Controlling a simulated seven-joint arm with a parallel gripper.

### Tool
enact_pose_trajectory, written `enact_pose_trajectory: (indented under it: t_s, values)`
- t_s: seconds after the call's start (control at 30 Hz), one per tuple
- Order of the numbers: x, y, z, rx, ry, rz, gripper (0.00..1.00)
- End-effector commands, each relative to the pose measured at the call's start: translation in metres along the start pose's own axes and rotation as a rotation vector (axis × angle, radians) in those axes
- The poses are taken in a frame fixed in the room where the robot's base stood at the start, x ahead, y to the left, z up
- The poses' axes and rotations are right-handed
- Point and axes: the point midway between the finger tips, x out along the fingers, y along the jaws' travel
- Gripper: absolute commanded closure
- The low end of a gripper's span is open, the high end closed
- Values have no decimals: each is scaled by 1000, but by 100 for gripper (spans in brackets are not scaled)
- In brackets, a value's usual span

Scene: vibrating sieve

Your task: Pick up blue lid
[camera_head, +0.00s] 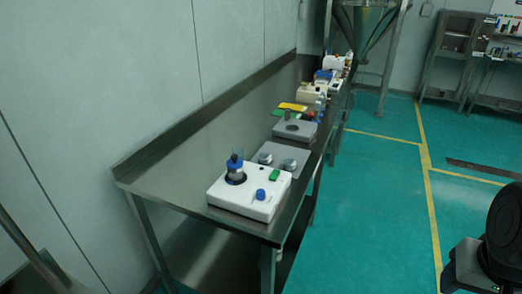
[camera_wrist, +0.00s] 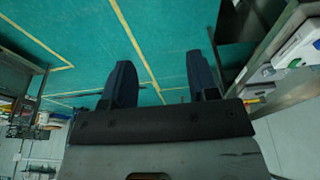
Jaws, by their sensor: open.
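A blue lid (camera_head: 235,158) sits at the top of a clear vessel on a white machine, at the near end of the steel bench in the head view. A second round blue part (camera_head: 261,194) is on the front right of the same white machine (camera_head: 233,202). My gripper (camera_wrist: 161,80) shows in the wrist view with its two dark fingers apart and nothing between them. It points over the green floor, away from the bench. The gripper fingers are not visible in the head view, and the blue lid cannot be made out in the wrist view.
The steel bench (camera_head: 155,180) runs along the wall. Behind the white machine are a grey plate with two round knobs (camera_head: 280,155), a grey device (camera_head: 294,130) and several other instruments. The green floor (camera_head: 365,215) right of the bench is clear.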

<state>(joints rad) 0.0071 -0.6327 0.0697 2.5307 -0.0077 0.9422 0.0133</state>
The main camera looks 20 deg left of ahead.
Motion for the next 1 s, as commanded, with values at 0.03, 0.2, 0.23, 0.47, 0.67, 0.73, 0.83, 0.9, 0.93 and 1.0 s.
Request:
enact_pose_trajectory:
  t_s: [0.03,0.2,0.23,0.47,0.67,0.73,0.83,0.9,0.93,1.0]
  values:
    - [0,-1,-2,-6,-2,-5,46]
    - [2,-15,-15,-64,-14,-53,46]
    - [3,-20,-19,-83,-17,-68,46]
    - [10,-71,-63,-281,-34,-237,46]
    - [20,-132,-108,-485,-14,-421,46]
    - [24,-154,-124,-551,3,-484,46]
    - [30,-187,-145,-643,34,-572,46]
    - [36,-211,-159,-704,62,-631,46]
    - [38,-221,-164,-730,75,-656,46]
    - [44,-245,-178,-786,110,-713,46]
